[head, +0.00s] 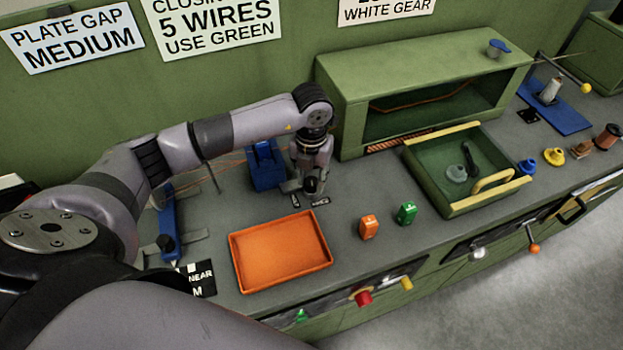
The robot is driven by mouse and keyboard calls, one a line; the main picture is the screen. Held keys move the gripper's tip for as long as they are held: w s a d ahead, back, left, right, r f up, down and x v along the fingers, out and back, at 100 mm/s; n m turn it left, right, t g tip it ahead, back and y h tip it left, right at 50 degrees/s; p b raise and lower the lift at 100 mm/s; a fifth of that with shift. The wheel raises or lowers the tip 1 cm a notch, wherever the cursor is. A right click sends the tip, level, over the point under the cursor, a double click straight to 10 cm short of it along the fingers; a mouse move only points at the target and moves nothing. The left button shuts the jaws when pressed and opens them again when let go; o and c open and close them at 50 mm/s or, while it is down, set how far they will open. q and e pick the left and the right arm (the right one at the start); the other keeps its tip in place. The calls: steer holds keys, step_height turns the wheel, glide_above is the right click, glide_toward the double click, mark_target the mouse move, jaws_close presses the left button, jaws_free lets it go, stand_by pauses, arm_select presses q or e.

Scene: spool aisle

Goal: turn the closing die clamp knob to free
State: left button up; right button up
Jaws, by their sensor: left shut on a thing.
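My left gripper (311,172) points down over the bench behind the orange tray, just right of a blue block-shaped fixture (265,166). Its fingers are shut on a small dark knob (312,187), which I take to be the closing die clamp knob. The fingers hide most of the knob, and I cannot tell which way it points. Small dark labels (321,202) lie on the bench by the knob, too small to read. My right gripper is not in view.
An orange tray (281,285) lies in front. Orange (368,227) and green (407,213) blocks stand to its right. A green drawer (437,196) sticks out from the green housing (355,106). Wall signs (214,25) hang behind.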

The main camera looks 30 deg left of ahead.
mark_target(311, 181)
arm_select(q)
steer(key=shift+n, duration=0.5)
steer(key=o, duration=1.1)
steer(key=shift+o, duration=0.2)
step_height(311, 181, up, 12)
stand_by(0.5)
